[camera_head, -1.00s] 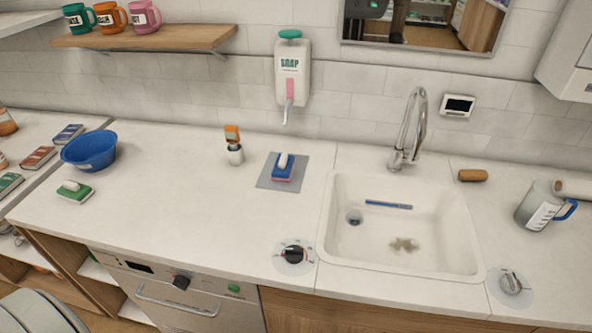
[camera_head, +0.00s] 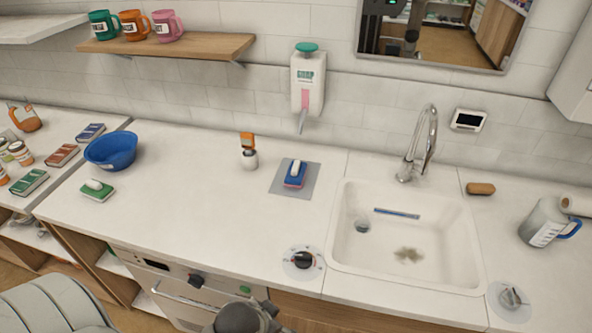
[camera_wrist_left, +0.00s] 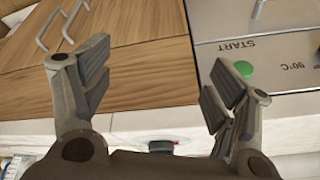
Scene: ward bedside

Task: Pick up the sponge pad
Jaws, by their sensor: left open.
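A blue and pink pad with a white grip (camera_head: 294,175) lies on a grey mat (camera_head: 277,186) on the counter, left of the sink. A green pad with a white grip (camera_head: 97,191) lies farther left on the counter. I cannot tell from a label which one is the sponge pad. My left gripper (camera_wrist_left: 157,75) is open and empty in the left wrist view, in front of the cabinet and appliance fronts, apart from both pads. In the head view a grey part of my arm shows at the bottom edge. My right gripper is not in view.
A blue bowl (camera_head: 111,152) stands at left. The sink (camera_head: 335,240), faucet (camera_head: 428,140), brown block (camera_head: 481,188) and jug (camera_head: 546,222) are at right. A dial (camera_head: 303,260) sits near the front edge. The counter's left-middle is clear.

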